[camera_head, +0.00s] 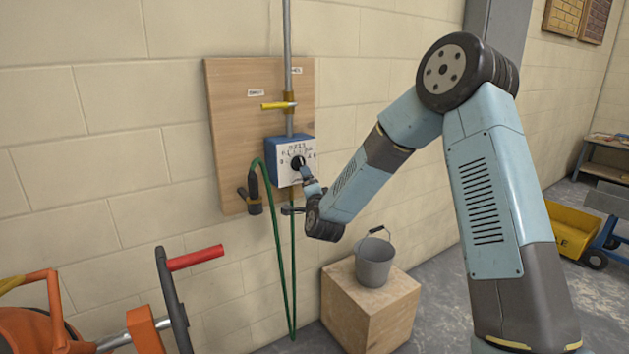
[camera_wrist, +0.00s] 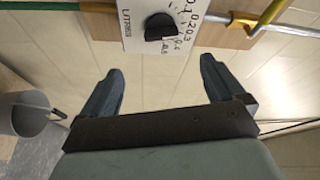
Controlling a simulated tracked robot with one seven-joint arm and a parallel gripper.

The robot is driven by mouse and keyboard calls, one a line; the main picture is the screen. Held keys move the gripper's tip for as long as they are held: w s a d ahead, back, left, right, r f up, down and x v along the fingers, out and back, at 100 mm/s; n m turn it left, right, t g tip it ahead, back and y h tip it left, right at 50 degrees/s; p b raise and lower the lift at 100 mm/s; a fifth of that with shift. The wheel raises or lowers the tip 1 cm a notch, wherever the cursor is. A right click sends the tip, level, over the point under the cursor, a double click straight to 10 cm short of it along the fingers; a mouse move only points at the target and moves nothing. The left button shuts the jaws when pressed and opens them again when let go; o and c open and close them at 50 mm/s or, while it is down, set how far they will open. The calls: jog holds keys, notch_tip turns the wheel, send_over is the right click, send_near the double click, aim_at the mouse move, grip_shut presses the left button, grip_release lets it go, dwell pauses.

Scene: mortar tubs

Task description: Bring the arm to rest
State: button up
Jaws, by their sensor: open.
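My arm reaches from the right toward a wooden board (camera_head: 232,120) on the block wall. My gripper (camera_wrist: 155,80) is open, its two fingers apart with nothing between them in the wrist view. It also shows in the head view (camera_head: 306,180), small and partly hidden by my wrist, at the dial box. The blue dial box (camera_head: 275,150) has a white numbered face and a black knob (camera_wrist: 160,27). In the wrist view the knob lies beyond the fingertips, roughly centred between them. I cannot tell the exact gap to it.
A yellow valve lever (camera_head: 277,105) sits on the pipe above the box. A green hose (camera_head: 275,230) hangs below. A grey bucket (camera_head: 374,262) stands on a wooden block (camera_head: 362,315) under my forearm. An orange machine (camera_head: 35,315) with a red handle is at lower left.

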jog(key=s+d+r+n+g+h, duration=0.1)
jog(key=s+d+r+n+g, duration=0.2)
jog(key=s+d+r+n, duration=0.35)
jog(key=s+d+r+n+g+h, duration=0.1)
jog(key=s+d+r+n+g, duration=0.25)
jog(key=s+d+r, duration=0.4)
jog(key=s+d+g, duration=0.2)
jog(key=s+d, duration=0.2)
jog(key=s, duration=0.6)
jog(key=s+d+n+g+h, duration=0.1)
jog(key=s+d, duration=0.4)
jog(key=s, duration=0.6)
jog(key=s+d+f+n+g+h, duration=0.1)
jog(key=s+d+g, duration=0.2)
jog(key=s, duration=0.7)
jog(key=shift+s+d, duration=0.4)
jog(key=shift+d, duration=0.35)
